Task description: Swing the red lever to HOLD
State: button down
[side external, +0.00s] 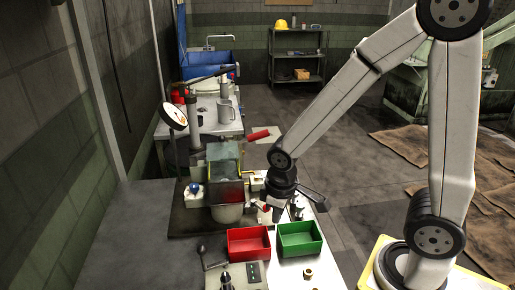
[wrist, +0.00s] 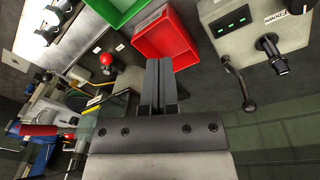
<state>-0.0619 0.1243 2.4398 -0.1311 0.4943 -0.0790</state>
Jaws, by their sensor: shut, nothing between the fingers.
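In the side view the red knob (side external: 265,208) shows just left of my gripper (side external: 278,217). A second red part, a cylindrical grip (side external: 258,135), sticks out above the machine; it also shows at the left of the wrist view (wrist: 38,129). My gripper (wrist: 159,64) is shut and empty, pointing down, apart from the knob in the wrist view.
A red bin (side external: 250,257) and a green bin (side external: 302,254) stand close in front of my gripper. The machine (side external: 226,165) with a clear guard stands behind it to the left. A control box (wrist: 240,45) with a black-knobbed crank lies right in the wrist view.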

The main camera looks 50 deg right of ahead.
jog(key=w+a+f+n+g+h, duration=0.1)
jog(key=w+f+n+h, duration=0.1)
jog(key=w+n+h, duration=0.3)
jog(key=w+a+f+n+g+h, duration=0.1)
jog(key=w+f+n+h, duration=0.1)
jog(key=w+n+h, duration=0.3)
jog(key=shift+w+a+n, duration=0.25)
jog(key=shift+w+n, duration=0.1)
jog(key=shift+n, duration=1.65)
jog(key=shift+f, duration=0.15)
jog(key=shift+x, duration=5)
